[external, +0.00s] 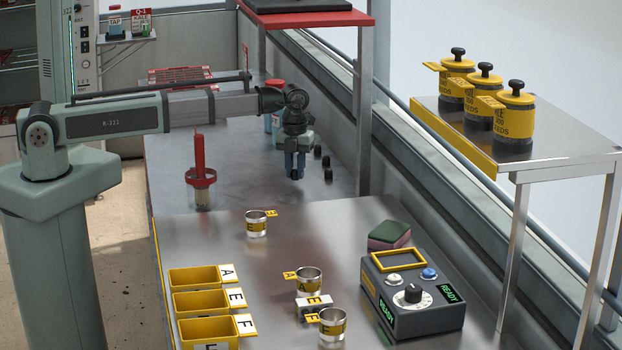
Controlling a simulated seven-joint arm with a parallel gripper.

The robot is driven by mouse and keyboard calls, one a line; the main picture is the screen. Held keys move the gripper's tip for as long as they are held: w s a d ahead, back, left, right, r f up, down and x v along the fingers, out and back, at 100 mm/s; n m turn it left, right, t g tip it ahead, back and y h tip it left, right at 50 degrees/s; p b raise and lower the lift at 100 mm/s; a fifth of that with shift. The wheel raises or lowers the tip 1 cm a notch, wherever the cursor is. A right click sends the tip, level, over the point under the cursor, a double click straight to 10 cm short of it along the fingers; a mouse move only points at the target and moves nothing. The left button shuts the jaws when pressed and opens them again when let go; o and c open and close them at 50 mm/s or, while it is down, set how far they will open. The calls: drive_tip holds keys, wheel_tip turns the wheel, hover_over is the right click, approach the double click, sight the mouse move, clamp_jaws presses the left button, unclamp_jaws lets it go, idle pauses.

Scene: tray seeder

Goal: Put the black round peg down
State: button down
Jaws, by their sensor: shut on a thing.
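Whether the peg touches the bench cannot be told from this view.
Metal cups (256,227), yellow bins (200,302) and a control box (412,293) with a sponge (389,235) are nearer. A post (364,120) rises at the right. Bare bench lies between brush and gripper.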

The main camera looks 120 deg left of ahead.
wheel_tip(320, 180, up, 8)
drive_tip(key=shift+r, duration=0.25)
drive_tip(key=w+d+r+m, duration=0.2)
drive_tip(key=w+d+m, duration=0.2)
drive_tip(key=w+d, duration=1.35)
wheel_tip(320, 180, up, 4)
drive_tip(key=n, duration=0.3)
hover_over(309, 253)
drive_tip(key=shift+s+f, duration=0.1)
drive_tip(key=shift+f, duration=4.75)
drive_tip(key=shift+f, duration=0.15)
drive_tip(key=c, duration=1)
unclamp_jaws()
